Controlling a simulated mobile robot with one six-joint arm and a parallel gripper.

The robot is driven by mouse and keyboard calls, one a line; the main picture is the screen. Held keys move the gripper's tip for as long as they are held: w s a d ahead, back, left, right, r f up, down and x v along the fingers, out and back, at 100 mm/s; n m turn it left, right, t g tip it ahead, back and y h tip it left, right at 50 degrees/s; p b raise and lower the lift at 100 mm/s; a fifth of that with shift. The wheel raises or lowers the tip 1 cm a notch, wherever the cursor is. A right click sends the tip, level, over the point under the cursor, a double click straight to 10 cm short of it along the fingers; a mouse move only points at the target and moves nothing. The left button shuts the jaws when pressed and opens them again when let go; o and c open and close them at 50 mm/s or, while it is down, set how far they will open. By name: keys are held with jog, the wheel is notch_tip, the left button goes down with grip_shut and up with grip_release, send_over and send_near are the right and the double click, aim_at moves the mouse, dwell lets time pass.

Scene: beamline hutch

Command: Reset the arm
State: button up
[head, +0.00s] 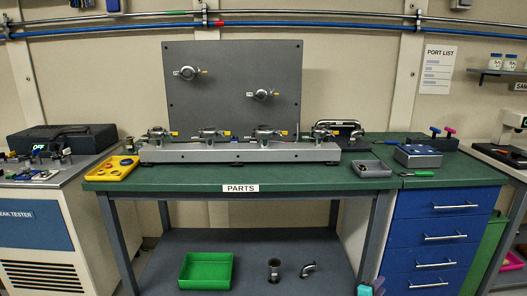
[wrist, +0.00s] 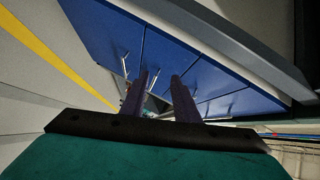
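My gripper (wrist: 159,78) reaches up from the bottom of the wrist view, with two dark fingers standing apart. No object shows held between them. Its teal body and dark crossbar fill the lower part of that view. In the head view, a small teal and dark part of my arm's end shows at the bottom edge, in front of the blue drawer cabinet (head: 438,237). The rest of the arm is out of frame there. The drawer fronts also show in the wrist view (wrist: 180,60), tilted, beyond the fingers.
A green-topped bench (head: 215,180) holds a grey rail (head: 240,153) with several clamped fittings. A yellow tray (head: 112,169) and a grey bin (head: 371,168) sit on it. A green tray (head: 206,271) and two metal fittings lie on the lower shelf. The leak tester (head: 35,235) stands left.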

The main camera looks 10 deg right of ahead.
jog(key=w+a+f+n+t+y+p, duration=0.1)
jog(key=w+a+n+t+y+p, duration=0.25)
jog(key=a, duration=0.95)
jog(key=s+a+f+n+g+y+p, duration=0.1)
jog(key=s+a+f+n+y+p, duration=0.2)
jog(key=a, duration=0.5)
jog(key=s+a+f+n+g+y+p, duration=0.1)
jog(key=s+a+f+n+g+y, duration=0.25)
jog(key=a, duration=0.55)
jog(key=s+a+f+n+y+p, duration=0.2)
jog(key=a+n+y+p, duration=0.1)
jog(key=a+n, duration=0.4)
jog(key=s+a+f+n+g+y+p, duration=0.1)
jog(key=s+a+f+n+g, duration=0.2)
jog(key=s, duration=0.4)
jog(key=s+a+f+n+g+y+p, duration=0.1)
jog(key=s+a+g, duration=0.25)
jog(key=s, duration=0.45)
jog(key=s+d+r+n+g+h, duration=0.1)
jog(key=s+n+g, duration=0.1)
jog(key=s, duration=0.6)
jog(key=s+d+r+n+g, duration=0.1)
jog(key=s+d+n+g, duration=0.1)
jog(key=s+g, duration=0.3)
jog(key=s, duration=0.4)
jog(key=shift+s+h, duration=0.3)
jog(key=shift+h, duration=0.1)
jog(key=shift+a, duration=0.1)
